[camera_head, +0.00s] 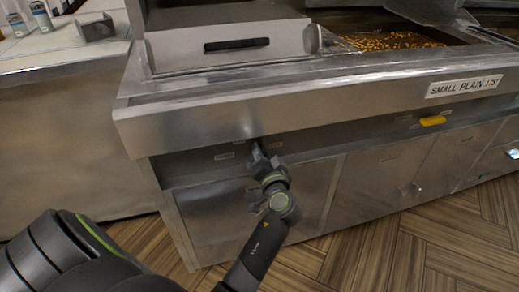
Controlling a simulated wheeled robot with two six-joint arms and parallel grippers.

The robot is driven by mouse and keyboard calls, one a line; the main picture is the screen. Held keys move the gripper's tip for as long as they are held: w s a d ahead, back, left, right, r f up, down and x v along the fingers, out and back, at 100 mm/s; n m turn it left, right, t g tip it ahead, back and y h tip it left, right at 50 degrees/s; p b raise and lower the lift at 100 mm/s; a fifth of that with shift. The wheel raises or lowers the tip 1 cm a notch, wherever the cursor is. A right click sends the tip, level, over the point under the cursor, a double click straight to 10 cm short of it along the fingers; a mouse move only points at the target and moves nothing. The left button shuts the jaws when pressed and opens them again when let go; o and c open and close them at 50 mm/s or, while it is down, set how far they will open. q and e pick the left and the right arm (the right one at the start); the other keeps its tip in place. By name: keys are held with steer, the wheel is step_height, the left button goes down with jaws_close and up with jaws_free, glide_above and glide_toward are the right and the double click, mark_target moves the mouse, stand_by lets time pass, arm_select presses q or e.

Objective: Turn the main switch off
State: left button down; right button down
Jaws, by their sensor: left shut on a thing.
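My left gripper (259,156) is at the recessed front panel under the steel edge of the frying range (200,124). Its jaws are shut on a small dark knob there, which I take to be the main switch. The gripper covers nearly all of the switch, so its position cannot be read. Small labels sit on the panel on both sides of the gripper. My right gripper is not in view.
A yellow handle (433,120) sticks out farther right, below the "SMALL PLAIN" sign (464,87). Steel cabinet doors (375,185) lie below the panel. A steel counter (60,130) stands at left. The wood floor (420,250) in front is clear.

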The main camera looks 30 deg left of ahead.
arm_select(q)
steer(key=shift+w+d+m+p, duration=0.1)
steer(key=shift+m+p, duration=0.25)
steer(key=shift+m, duration=0.65)
steer(key=shift+m+p, duration=0.4)
steer(key=shift+m, duration=0.5)
steer(key=m, duration=0.1)
steer(key=m+p, duration=0.1)
steer(key=shift+w+f+m, duration=0.1)
steer(key=shift+f+m, duration=0.1)
steer(key=shift+m, duration=0.1)
steer(key=shift+d+f+m+p, duration=0.15)
steer(key=shift+m+p, duration=0.2)
steer(key=shift+m, duration=0.4)
steer(key=shift+a+f+m+p, duration=0.15)
steer(key=shift+m+p, duration=0.15)
steer(key=shift+m, duration=0.45)
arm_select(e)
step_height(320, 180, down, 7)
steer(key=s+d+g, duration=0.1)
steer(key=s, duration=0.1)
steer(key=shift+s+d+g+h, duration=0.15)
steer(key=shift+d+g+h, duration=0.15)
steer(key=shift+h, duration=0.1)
arm_select(q)
steer(key=shift+d, duration=0.1)
steer(key=c, duration=1.3)
jaws_free()
steer(key=shift+f, duration=0.1)
